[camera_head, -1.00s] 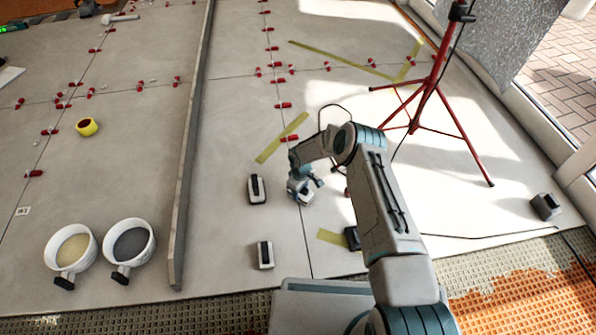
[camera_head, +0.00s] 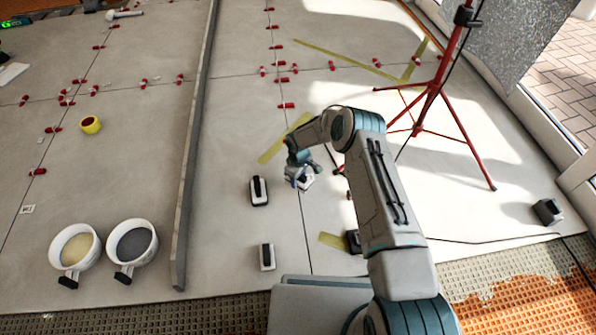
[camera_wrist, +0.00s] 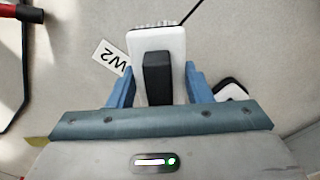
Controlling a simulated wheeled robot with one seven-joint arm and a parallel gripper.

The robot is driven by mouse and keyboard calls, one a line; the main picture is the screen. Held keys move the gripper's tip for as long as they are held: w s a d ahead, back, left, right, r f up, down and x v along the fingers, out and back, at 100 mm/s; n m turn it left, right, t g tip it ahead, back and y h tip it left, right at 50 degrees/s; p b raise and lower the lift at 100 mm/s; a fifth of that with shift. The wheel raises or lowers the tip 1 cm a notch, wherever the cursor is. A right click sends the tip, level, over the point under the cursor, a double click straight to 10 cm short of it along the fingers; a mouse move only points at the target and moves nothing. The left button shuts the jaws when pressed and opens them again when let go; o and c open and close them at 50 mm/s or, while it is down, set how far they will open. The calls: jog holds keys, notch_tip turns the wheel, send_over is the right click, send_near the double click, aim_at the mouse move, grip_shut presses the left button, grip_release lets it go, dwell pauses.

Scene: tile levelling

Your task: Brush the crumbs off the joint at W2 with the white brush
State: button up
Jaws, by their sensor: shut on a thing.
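My gripper (camera_head: 302,177) is shut on the white brush (camera_head: 307,184), low over the pale tiles right of the long grey bar. In the wrist view the brush (camera_wrist: 174,46) has a white body, a black grip (camera_wrist: 158,78) between my blue fingers, and bristles at its far end. The label W2 (camera_wrist: 112,57) lies on the tile just left of the brush. The dark joint line (camera_wrist: 190,12) runs up from beside the brush's far end. I see no crumbs there; the brush hides part of the joint. I cannot tell whether the bristles touch the tile.
Two black-and-white tools (camera_head: 259,191) (camera_head: 266,257) stand left of my gripper. A long grey bar (camera_head: 193,150) and two white buckets (camera_head: 75,248) (camera_head: 132,244) are further left. A red tripod (camera_head: 430,95) stands right. Several red clips line the joints. Bare tile lies between.

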jog(key=shift+r+p, duration=0.55)
jog(key=shift+r, duration=0.9)
